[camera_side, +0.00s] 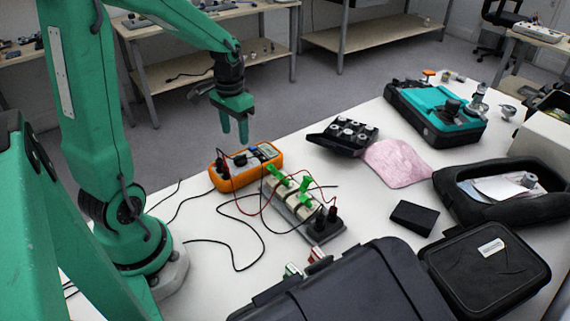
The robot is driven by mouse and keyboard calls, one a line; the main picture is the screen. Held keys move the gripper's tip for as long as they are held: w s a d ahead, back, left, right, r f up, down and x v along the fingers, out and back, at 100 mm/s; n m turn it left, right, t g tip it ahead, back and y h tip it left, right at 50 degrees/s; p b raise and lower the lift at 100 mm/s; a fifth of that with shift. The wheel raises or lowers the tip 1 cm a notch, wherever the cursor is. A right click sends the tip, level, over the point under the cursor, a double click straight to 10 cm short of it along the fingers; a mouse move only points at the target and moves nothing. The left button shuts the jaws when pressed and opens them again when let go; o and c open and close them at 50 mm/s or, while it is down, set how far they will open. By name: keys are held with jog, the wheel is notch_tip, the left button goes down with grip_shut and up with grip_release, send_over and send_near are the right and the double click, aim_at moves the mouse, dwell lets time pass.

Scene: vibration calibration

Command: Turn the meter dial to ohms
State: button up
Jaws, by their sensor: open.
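The meter (246,165) is an orange-edged multimeter lying on the white table (347,208), left of centre. Its dial (240,159) is a small dark knob on its face; its pointer setting is too small to read. Red and black leads are plugged in near its left end. My gripper (235,136) points down from the green arm, above and just behind the meter, apart from it. Its two green fingers are open with nothing between them.
A grey block with green clips (301,203) and leads stands right of the meter. Loose black cables (232,243) lie in front. A tray of weights (345,135), pink cloth (396,163), teal case (436,114) and black cases (484,272) fill the right and front.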

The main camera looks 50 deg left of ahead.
aim_at(240, 159)
jog(key=n, duration=0.3)
jog(key=shift+n, duration=0.4)
jog(key=n, duration=0.3)
jog(key=shift+w+n, duration=0.15)
jog(key=shift+n, duration=0.25)
jog(key=n, duration=0.3)
jog(key=shift+a+n, duration=0.1)
jog(key=shift+n, duration=0.3)
jog(key=n, duration=0.4)
jog(key=shift+w+f+n, duration=0.1)
jog(key=shift+w+n, duration=0.05)
jog(key=shift+n, duration=0.15)
jog(key=shift+f, duration=0.1)
jog(key=shift+f, duration=3.8)
jog(key=c, duration=1)
